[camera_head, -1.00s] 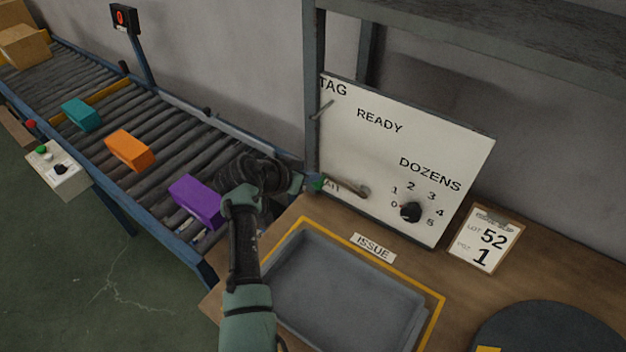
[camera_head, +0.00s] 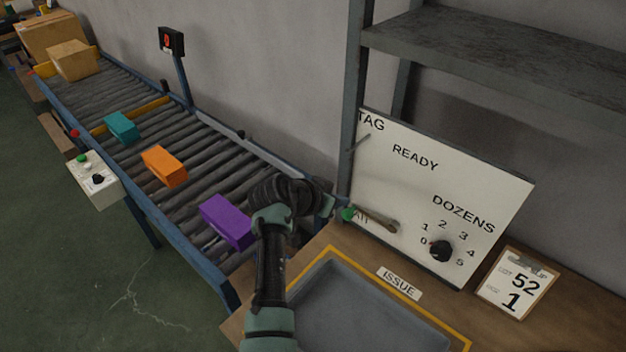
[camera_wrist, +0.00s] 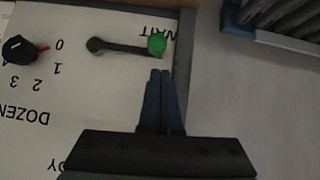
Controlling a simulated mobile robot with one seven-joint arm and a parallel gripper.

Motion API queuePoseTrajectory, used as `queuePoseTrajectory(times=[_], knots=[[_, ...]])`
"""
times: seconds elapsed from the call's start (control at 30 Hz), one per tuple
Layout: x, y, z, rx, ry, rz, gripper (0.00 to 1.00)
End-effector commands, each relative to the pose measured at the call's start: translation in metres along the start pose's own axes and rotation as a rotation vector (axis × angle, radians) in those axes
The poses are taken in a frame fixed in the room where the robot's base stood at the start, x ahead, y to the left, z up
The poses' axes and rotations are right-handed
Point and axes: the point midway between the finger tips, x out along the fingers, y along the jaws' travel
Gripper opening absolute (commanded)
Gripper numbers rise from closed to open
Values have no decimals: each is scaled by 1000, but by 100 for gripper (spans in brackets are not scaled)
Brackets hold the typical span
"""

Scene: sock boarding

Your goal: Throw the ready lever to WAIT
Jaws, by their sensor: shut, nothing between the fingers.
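The ready lever (camera_head: 374,220) is a dark arm with a green knob on the white panel (camera_head: 440,180). Its knob end points left, over the partly covered WAIT label. In the wrist view the lever (camera_wrist: 122,47) lies nearly level, with its green knob (camera_wrist: 157,45) beside the WAIT lettering. My gripper (camera_wrist: 160,72) is shut and empty, its blue fingertips just short of the knob; a small gap seems to show between them. In the head view my gripper (camera_head: 335,205) is at the panel's left edge, partly hidden by my wrist.
A DOZENS dial (camera_head: 440,251) sits right of the lever, and a clipboard (camera_head: 516,283) stands beside the panel. A grey tray (camera_head: 350,310) is below. A roller conveyor (camera_head: 190,135) with purple (camera_head: 226,221), orange (camera_head: 163,166) and teal (camera_head: 121,127) boxes runs at left.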

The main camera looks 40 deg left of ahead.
Motion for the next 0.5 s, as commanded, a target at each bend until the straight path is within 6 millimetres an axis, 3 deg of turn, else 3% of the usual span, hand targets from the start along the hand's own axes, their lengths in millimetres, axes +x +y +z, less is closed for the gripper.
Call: queuePoseTrajectory(times=[0.07,0.13,0.5], knots=[[-12,8,-25,4,4,0,0],[-19,4,-17,0,5,-3,0],[-82,1,-16,2,5,-3,0]])
